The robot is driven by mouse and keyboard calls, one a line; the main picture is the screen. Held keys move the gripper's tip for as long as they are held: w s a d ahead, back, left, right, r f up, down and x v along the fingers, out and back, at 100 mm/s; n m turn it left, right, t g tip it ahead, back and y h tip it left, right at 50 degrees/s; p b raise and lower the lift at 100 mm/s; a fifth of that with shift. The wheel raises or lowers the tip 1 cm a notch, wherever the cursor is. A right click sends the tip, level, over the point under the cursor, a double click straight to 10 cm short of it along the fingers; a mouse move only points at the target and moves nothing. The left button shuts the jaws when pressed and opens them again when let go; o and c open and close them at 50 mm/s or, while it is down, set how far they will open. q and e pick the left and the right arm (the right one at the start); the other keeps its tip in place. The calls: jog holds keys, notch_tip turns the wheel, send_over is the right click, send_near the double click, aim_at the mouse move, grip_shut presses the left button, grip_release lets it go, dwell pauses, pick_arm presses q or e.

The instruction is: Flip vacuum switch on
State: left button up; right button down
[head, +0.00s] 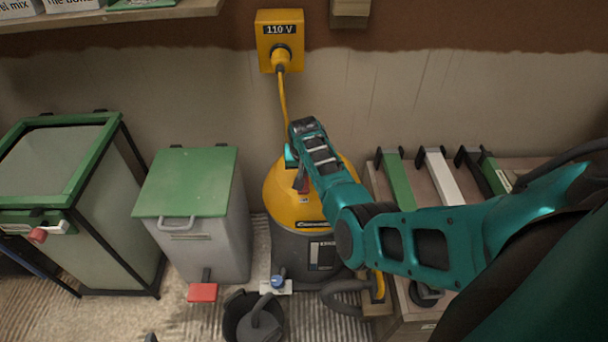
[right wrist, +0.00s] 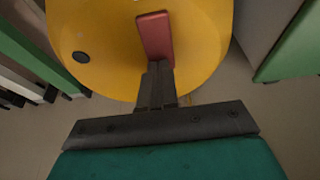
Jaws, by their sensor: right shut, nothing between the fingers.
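The vacuum (head: 276,187) stands against the wall, with a yellow dome over a dark grey body. Its yellow dome (right wrist: 100,35) fills the top of the right wrist view. A red switch paddle (right wrist: 155,38) is on the dome, its lower end partly covered by my fingertips. My right gripper (right wrist: 157,72) is shut and empty, its fingertips at the paddle's near end; I cannot tell whether they touch it. In the head view my right gripper (head: 292,162) is over the dome and hides part of it. My left gripper is not seen.
A yellow 110 V wall box (head: 280,40) holds the plug and cord. A grey bin with a green lid (head: 187,181) stands left of the vacuum. A dark bucket (head: 238,318) is in front. A bench (head: 432,190) with clamps is at the right.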

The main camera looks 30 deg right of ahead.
jog(key=shift+f, duration=0.2)
jog(key=shift+w+f, duration=0.1)
jog(key=shift+w+d+f+g+b, duration=0.1)
jog(key=shift+f+g+b, duration=0.05)
jog(key=shift+g+b, duration=0.15)
dwell(0.3)
jog(key=shift+s+a+p, duration=0.5)
jog(key=shift+s+p, duration=0.3)
jog(key=shift+p, duration=0.5)
